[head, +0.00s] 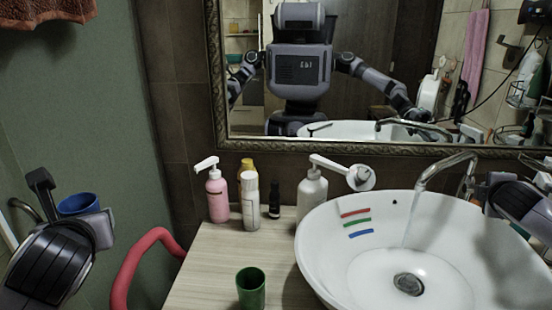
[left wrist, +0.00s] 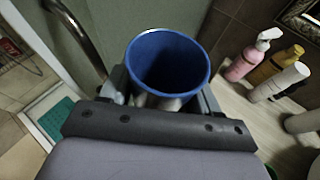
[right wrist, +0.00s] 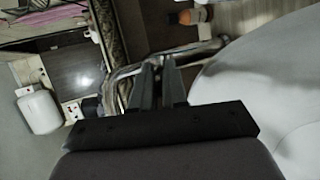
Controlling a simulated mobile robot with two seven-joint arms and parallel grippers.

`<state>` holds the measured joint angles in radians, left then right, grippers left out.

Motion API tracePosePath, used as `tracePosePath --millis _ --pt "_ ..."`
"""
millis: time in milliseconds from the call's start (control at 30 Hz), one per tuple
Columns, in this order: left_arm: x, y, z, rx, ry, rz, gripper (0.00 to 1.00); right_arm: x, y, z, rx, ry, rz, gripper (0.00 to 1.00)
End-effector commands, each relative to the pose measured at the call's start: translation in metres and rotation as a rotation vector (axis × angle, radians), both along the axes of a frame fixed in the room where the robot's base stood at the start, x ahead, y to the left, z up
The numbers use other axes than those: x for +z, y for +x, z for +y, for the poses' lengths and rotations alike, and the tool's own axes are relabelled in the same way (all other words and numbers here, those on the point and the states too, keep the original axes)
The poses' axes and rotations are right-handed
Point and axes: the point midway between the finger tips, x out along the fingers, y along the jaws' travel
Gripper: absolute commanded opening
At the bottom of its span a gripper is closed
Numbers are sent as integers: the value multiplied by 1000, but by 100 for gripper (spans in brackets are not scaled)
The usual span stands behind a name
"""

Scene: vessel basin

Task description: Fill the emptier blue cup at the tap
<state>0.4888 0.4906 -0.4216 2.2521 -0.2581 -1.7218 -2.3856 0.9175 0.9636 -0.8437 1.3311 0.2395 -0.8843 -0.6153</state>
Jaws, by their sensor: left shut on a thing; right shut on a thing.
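My left gripper (left wrist: 164,92) is shut on a blue cup (left wrist: 167,62). It holds the cup upright at the far left of the head view, where the cup (head: 78,204) is well away from the basin. The cup's inside looks plain blue; I cannot make out a water level. The chrome tap (head: 440,164) stands at the right of the basin, and water (head: 408,230) runs from its spout. My right gripper (right wrist: 158,84) is shut at the tap's metalwork, apparently on its handle; the grip itself is mostly hidden. No second blue cup shows.
The white basin (head: 318,236) has red, green and blue marks inside and a drain. A green cup (head: 250,288) stands on the wooden counter (head: 205,275). Pump bottles (head: 217,195) and other bottles line the wall. A red rail (head: 125,275) lies between my left gripper and the counter.

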Motion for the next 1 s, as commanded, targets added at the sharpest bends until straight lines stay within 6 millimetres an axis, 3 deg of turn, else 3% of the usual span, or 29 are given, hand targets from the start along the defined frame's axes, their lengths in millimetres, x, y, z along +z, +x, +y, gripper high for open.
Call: tracePosePath --millis 267,600,633,667,1000 --pt "0 0 0 0 0 0 33 9 4 -3 -1 24 108 0" --pt "0 0 0 0 0 0 33 9 4 -2 3 27 117 0" --pt "0 0 0 0 0 0 33 9 5 -2 3 27 117 16" --pt "0 0 0 0 0 0 33 9 4 -2 3 26 116 19" --pt "0 0 0 0 0 0 33 10 4 0 5 26 117 19"
